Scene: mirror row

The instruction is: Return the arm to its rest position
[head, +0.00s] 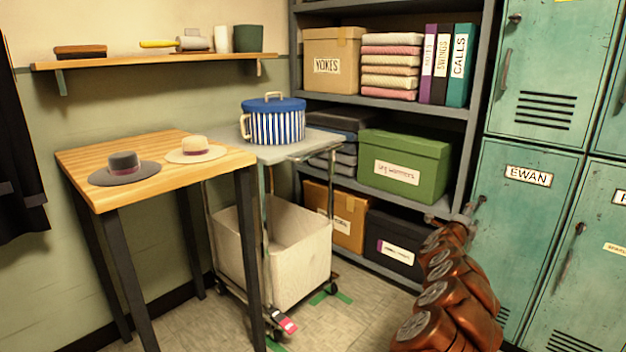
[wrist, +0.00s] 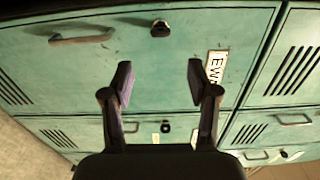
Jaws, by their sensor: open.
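My arm (head: 450,295), copper-coloured and jointed, is at the lower right of the head view, in front of the shelving and the teal lockers. It is folded upward. My gripper (wrist: 160,82) shows in the wrist view with its two dark fingers spread apart and nothing between them. It faces a teal locker door marked EWAN (wrist: 215,66), which appears turned on its side there. The fingers look apart from the door, though the exact gap is hard to tell. In the head view the gripper is small and mostly unclear at the arm's far end.
A wooden table (head: 190,143) holds a grey hat (head: 124,163) and a cream hat (head: 196,148). Behind it a trolley (head: 318,142) carries a blue-striped pot (head: 274,122). The shelving (head: 400,103) holds boxes. Floor (head: 365,325) is open between trolley and arm.

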